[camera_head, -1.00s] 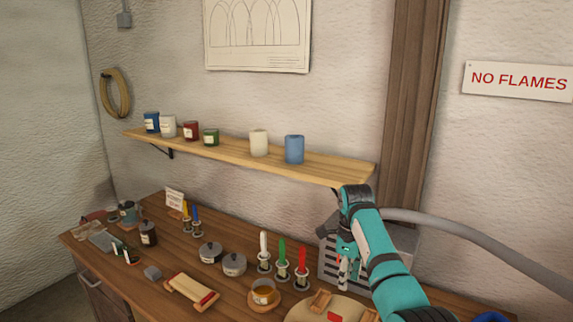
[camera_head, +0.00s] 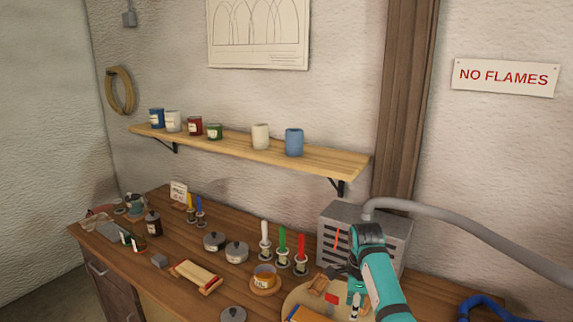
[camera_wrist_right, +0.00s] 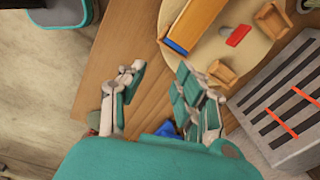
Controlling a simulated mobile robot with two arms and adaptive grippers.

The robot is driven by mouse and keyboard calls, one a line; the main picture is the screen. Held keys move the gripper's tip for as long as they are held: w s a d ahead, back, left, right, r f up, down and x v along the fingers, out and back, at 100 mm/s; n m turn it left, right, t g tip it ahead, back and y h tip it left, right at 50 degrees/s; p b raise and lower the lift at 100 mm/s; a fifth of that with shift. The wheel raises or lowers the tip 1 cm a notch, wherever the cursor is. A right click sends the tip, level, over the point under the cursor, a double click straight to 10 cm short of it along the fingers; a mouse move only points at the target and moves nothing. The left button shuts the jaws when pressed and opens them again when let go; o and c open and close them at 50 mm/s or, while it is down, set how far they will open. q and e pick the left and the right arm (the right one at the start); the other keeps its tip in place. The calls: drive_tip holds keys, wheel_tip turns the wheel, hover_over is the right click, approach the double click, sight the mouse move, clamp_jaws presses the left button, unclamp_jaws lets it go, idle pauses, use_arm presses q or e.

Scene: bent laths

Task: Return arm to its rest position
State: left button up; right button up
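My right arm is teal and comes in from the bottom right in the head view. Its right gripper (camera_head: 355,298) hangs low over the right part of the workbench, in front of the grey vented box. In the right wrist view the same gripper (camera_wrist_right: 160,77) has its two fingers well apart with nothing between them. Bare wood of the bench (camera_wrist_right: 150,55) shows behind the fingers. My left gripper is not in view.
A round board (camera_head: 293,298) with wooden pieces lies close to the right gripper. The grey box (camera_head: 395,240) with a hose (camera_head: 470,220) stands behind it. Coloured candles (camera_head: 283,245), pots and jars crowd the bench. A shelf (camera_head: 335,160) with cups hangs above.

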drive_tip(key=s+d+f+n+t, duration=0.1)
drive_tip(key=s+d+f+n, duration=0.3)
drive_tip(key=s+f+n, duration=1.05)
drive_tip(key=s+r+n+t, duration=0.1)
drive_tip(key=s+r+n, duration=0.25)
drive_tip(key=s, duration=0.95)
drive_tip(key=s+r+n+t, duration=0.15)
drive_tip(key=s+n, duration=0.35)
drive_tip(key=s, duration=0.8)
wheel_tip(320, 180, down, 35)
drive_tip(key=s+g+b, duration=0.2)
drive_tip(key=b, duration=0.6)
use_arm(q)
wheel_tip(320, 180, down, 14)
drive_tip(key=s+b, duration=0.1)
drive_tip(key=b, duration=0.5)
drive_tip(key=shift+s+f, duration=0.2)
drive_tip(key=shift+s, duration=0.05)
use_arm(e)
drive_tip(key=s+d+f, duration=0.1)
drive_tip(key=s+f, duration=0.6)
drive_tip(key=f, duration=0.3)
drive_tip(key=s+d+f+g, duration=0.1)
drive_tip(key=s+f, duration=0.7)
drive_tip(key=f, duration=0.2)
drive_tip(key=shift+s+d+f+n, duration=0.15)
drive_tip(key=shift+s+f+n, duration=0.1)
drive_tip(key=shift+n, duration=0.05)
